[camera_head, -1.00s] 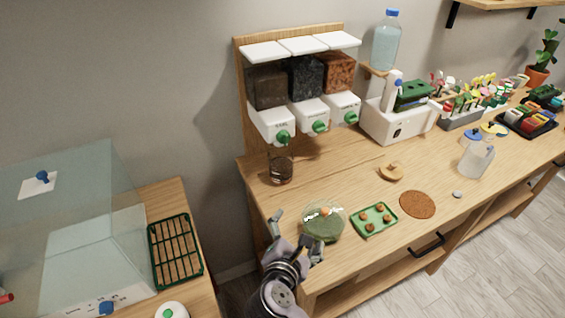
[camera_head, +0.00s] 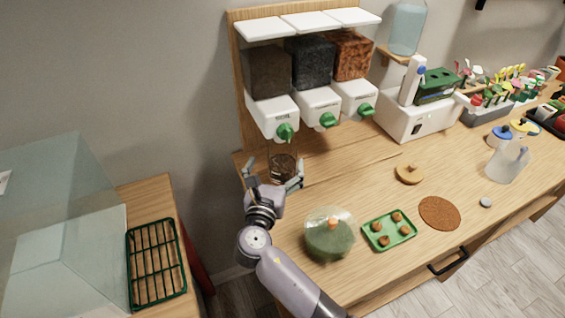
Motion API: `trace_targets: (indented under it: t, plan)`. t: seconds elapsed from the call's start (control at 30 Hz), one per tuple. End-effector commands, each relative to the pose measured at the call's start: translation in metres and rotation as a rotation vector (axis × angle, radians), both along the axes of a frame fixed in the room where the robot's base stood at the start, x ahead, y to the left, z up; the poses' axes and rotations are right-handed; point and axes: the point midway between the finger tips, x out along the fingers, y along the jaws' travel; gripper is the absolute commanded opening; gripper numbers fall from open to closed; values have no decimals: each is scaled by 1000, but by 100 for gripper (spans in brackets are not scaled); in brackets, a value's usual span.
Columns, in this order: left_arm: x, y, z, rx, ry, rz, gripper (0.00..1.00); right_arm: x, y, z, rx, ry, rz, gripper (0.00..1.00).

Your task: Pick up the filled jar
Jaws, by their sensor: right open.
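A small glass jar (camera_head: 284,164) with dark brown fill stands upright on the wooden counter, below the left dispenser spout. My right gripper (camera_head: 273,170) is open at the jar, one finger to its left and the other to its right. The gripper's palm is on the near side and hides the jar's lower part. I cannot tell whether the fingers touch the glass. My left gripper is not in view.
Three dispensers with green knobs (camera_head: 285,132) hang above and behind the jar. A rounded glass vessel with green fill (camera_head: 330,238) stands close to the right of my arm. A green tray (camera_head: 389,230) and cork disc (camera_head: 440,213) lie farther right.

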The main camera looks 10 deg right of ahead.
Motion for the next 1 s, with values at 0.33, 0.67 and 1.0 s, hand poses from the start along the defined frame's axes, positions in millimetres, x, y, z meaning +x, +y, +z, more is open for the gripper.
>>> trace_targets:
  t: [0.33, 0.67, 1.0]
  plan:
    - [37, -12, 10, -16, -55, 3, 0, 29, -14, 1, -1, 0, -1, 91]
    - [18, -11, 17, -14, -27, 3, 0, 65, -32, -2, -1, 0, 0, 91]
    - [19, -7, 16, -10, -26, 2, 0, 66, -32, -3, 1, 1, 0, 84]
